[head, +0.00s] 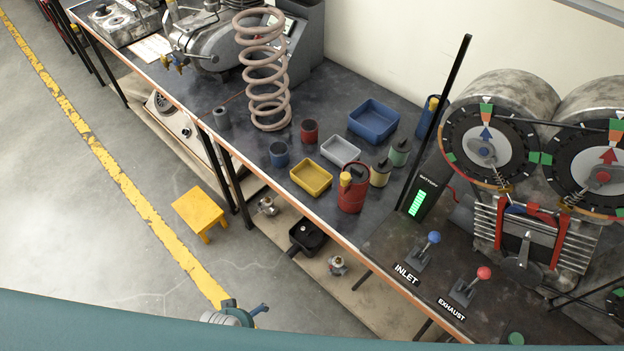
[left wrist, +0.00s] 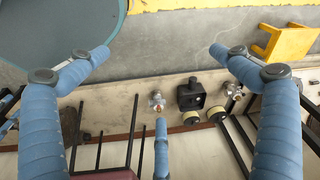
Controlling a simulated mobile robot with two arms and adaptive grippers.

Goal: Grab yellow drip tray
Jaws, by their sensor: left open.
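The yellow drip tray (head: 311,190) is a small open rectangular tray on the dark workbench top (head: 250,192), close to its front edge, in the head view. I do not see it in the left wrist view. My left gripper (head: 256,310) shows only in part at the bottom of the head view, over the floor in front of the bench and well apart from the tray. In the left wrist view my left gripper (left wrist: 160,75) has its blue fingers spread wide with nothing between them. My right gripper is not in view.
A blue bin (head: 373,121) and coil spring (head: 264,75) stand behind. A yellow stool (head: 200,209) stands on the floor. Small parts lie on the lower shelf.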

